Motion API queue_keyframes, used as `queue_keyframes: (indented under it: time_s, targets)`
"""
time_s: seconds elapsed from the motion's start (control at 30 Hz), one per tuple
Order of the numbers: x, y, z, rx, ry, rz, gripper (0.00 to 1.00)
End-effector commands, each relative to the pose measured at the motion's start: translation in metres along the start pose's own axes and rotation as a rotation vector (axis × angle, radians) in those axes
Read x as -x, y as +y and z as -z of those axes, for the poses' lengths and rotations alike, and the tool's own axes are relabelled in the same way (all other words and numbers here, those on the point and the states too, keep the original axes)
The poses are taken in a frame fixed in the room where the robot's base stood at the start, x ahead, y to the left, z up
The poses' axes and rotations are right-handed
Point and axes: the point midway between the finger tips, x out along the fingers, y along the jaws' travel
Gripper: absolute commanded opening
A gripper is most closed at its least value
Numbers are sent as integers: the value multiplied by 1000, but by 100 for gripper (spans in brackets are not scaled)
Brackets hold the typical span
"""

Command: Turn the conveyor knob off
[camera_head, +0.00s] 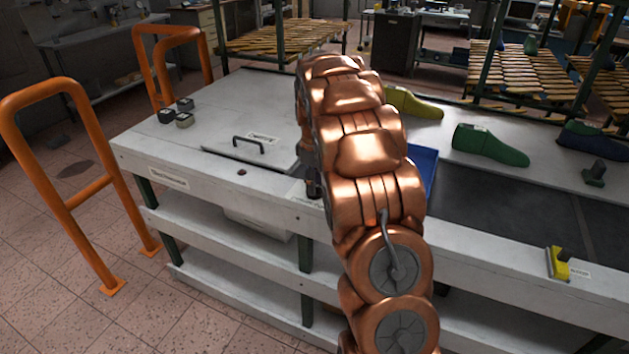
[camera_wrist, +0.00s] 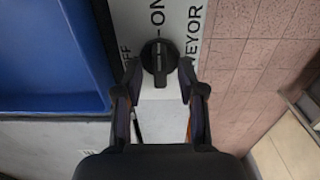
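The conveyor knob (camera_wrist: 160,59) is black and round with a raised grip bar, on a pale panel in the wrist view. Its bar lies roughly along the picture's vertical, its upper end toward the "ON" mark. Part of an "OFF" mark shows to its left, partly cut off by a finger. My gripper (camera_wrist: 160,70) is open, with one dark finger on each side of the knob and a small gap showing on both sides. In the head view my copper arm hides the knob and most of the gripper.
A blue tray (camera_wrist: 50,60) lies left of the knob in the wrist view. In the head view, green shoe lasts (camera_head: 490,146) stand on the bench beyond the dark belt (camera_head: 510,205). A hatch with a handle (camera_head: 248,144) lies left of my arm. Orange rails (camera_head: 68,204) stand at the left.

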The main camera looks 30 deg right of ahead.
Motion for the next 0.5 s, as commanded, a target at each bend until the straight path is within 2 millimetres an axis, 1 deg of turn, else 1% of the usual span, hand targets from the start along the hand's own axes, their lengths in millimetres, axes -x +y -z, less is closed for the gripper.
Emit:
queue_keyframes:
  time_s: [0.1, 0.33, 0.37, 0.5]
  targets:
    - [-4, -1, -1, 0, -1, 2, 40]
    - [-4, 0, 0, 0, -1, 0, 40]
    - [-4, 0, 0, 0, -1, 0, 39]
    - [-4, 0, 0, 0, -1, 0, 24]
